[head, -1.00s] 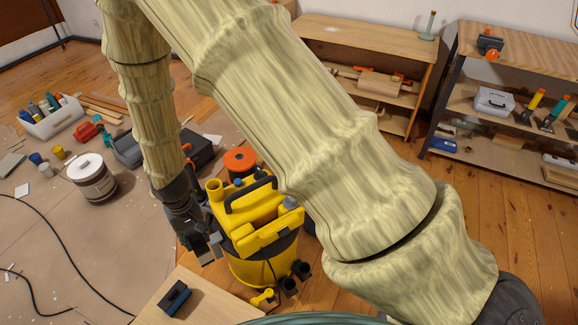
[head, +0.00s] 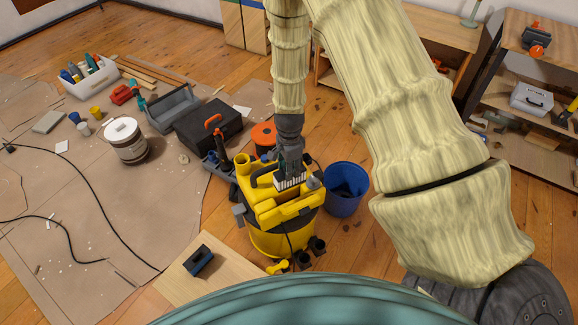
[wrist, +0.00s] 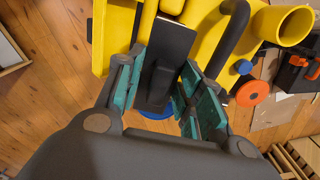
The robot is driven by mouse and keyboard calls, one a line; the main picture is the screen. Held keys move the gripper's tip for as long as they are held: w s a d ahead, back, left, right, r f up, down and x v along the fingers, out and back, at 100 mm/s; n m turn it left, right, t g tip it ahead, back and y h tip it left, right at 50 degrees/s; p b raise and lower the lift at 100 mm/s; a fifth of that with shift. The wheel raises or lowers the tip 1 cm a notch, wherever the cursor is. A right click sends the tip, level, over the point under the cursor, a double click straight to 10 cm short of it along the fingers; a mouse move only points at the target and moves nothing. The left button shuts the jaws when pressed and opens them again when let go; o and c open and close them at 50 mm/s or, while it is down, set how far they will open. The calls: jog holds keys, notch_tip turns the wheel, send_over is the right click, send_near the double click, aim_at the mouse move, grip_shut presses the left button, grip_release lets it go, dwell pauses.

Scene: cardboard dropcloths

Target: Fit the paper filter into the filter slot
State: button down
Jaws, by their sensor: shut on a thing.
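The paper filter (head: 290,182) shows in the head view as a white pleated block with a dark edge. My gripper (head: 291,166) points down and is shut on it, just over the top of the yellow vacuum (head: 282,240). In the wrist view the filter's dark back (wrist: 172,45) lies between the teal finger pads of my gripper (wrist: 160,75), with yellow vacuum parts on both sides. The filter slot is hidden under the filter and gripper. I cannot tell whether the filter is inside it or just above.
A blue bucket (head: 346,200) stands right of the vacuum. A black toolbox (head: 208,128) and an orange reel (head: 263,136) are behind it. A wooden board (head: 226,282) with a small dark-blue tool (head: 199,260) is in front.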

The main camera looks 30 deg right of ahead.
jog(key=shift+a+p, duration=0.15)
jog(key=shift+p, duration=0.15)
jog(key=shift+f+b, duration=1.3)
jog(key=shift+f, duration=1.6)
jog(key=shift+p, duration=0.7)
notch_tip(320, 180, down, 7)
jog(key=b, duration=0.3)
dwell(3.5)
